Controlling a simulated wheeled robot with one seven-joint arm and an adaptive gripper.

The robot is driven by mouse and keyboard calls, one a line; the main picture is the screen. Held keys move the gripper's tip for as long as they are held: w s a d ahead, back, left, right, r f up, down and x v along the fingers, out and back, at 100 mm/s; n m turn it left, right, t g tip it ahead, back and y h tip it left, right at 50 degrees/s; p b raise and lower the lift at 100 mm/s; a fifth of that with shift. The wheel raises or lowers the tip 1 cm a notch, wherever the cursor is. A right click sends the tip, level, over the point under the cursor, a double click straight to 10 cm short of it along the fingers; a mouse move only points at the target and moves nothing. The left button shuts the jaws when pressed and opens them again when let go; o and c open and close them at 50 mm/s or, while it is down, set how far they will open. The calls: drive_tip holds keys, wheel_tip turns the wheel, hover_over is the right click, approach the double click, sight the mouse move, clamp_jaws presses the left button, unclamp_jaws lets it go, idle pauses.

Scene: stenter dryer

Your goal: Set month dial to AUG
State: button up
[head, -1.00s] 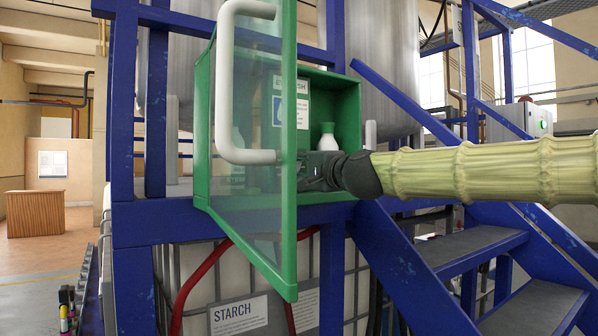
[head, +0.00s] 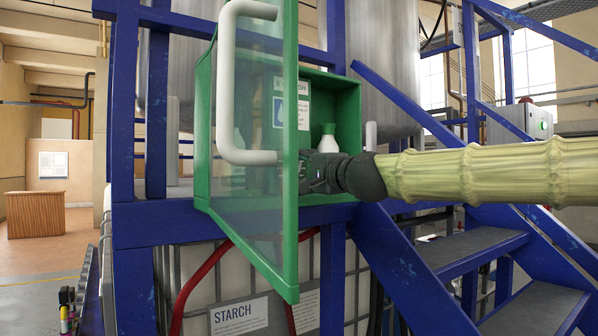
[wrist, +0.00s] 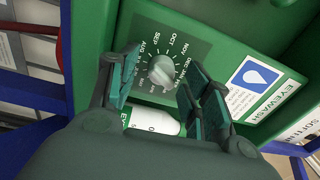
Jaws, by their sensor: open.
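The month dial is a dark panel with pale month lettering around a grey knob (wrist: 162,72), in the wrist view. SEP, OCT and NOV can be read; the setting the knob points to is too small to tell. My gripper (wrist: 160,66) is open, with one finger left of the knob and one right of it; contact cannot be told. In the head view my gripper (head: 310,172) is inside the green eyewash cabinet (head: 348,108), partly behind the edge of its open door. The dial is hidden there.
The transparent green-framed door (head: 290,225) with a white handle (head: 226,85) stands open close beside my gripper. White bottles stand in the cabinet, one (head: 328,138) above my wrist and one (wrist: 155,120) below the dial in the wrist view. Blue stair rails (head: 420,115) lie right.

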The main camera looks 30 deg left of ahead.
drive_tip(key=v, duration=1.1)
drive_tip(key=shift+s+d, duration=0.1)
